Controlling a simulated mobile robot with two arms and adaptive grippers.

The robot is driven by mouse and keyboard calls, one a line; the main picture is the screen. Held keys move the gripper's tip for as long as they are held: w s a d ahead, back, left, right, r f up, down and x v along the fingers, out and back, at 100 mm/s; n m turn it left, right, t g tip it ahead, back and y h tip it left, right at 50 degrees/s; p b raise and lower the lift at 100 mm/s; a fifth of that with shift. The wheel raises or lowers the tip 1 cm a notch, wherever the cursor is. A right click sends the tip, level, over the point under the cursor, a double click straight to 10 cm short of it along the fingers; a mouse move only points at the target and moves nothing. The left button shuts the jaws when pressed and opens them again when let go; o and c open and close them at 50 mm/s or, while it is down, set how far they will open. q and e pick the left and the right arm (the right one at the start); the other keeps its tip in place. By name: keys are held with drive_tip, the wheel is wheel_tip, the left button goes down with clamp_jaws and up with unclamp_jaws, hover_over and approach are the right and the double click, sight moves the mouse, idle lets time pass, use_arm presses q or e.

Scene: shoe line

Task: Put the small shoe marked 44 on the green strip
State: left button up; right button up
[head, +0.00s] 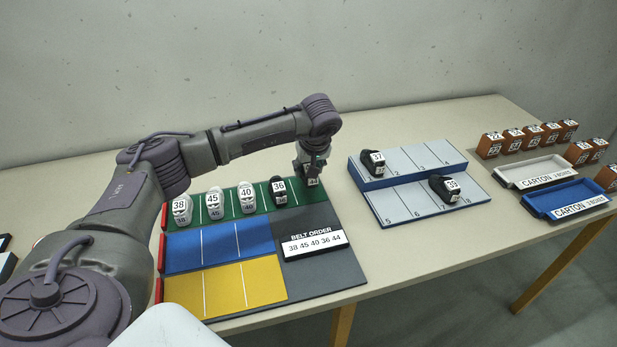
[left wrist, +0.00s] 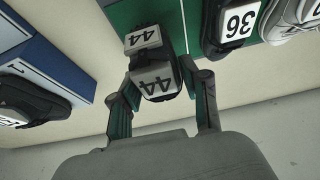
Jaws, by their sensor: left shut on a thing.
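The small shoe marked 44 (left wrist: 155,75) is dark with white number tags. In the left wrist view it sits between the fingers of my left gripper (left wrist: 160,100), which is shut on it. In the head view my left gripper (head: 313,160) is at the right end of the green strip (head: 319,197), with the shoe partly hidden beneath it. The shoe is over the strip's last space; whether it touches the strip is hard to tell. Shoes marked 38 (head: 181,208), 45 (head: 214,201), 40 (head: 247,198) and 36 (head: 279,189) stand along the strip to its left.
The belt order sign (head: 314,244) reads 38 45 40 36 44. Blue (head: 220,248) and yellow (head: 225,288) strips are empty. A numbered rack (head: 407,205) at right holds shoes 37 (head: 373,163) and 39 (head: 444,188). Carton trays (head: 567,199) and brown boxes (head: 491,146) stand farther right.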

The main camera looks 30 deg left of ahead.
use_arm(q)
wheel_tip(320, 180, down, 4)
drive_tip(key=shift+r+p, duration=0.1)
drive_tip(key=shift+p, duration=0.3)
drive_tip(key=shift+f, duration=0.25)
drive_tip(key=o, duration=1.1)
drive_tip(key=shift+o, duration=0.2)
drive_tip(key=shift+r, duration=0.15)
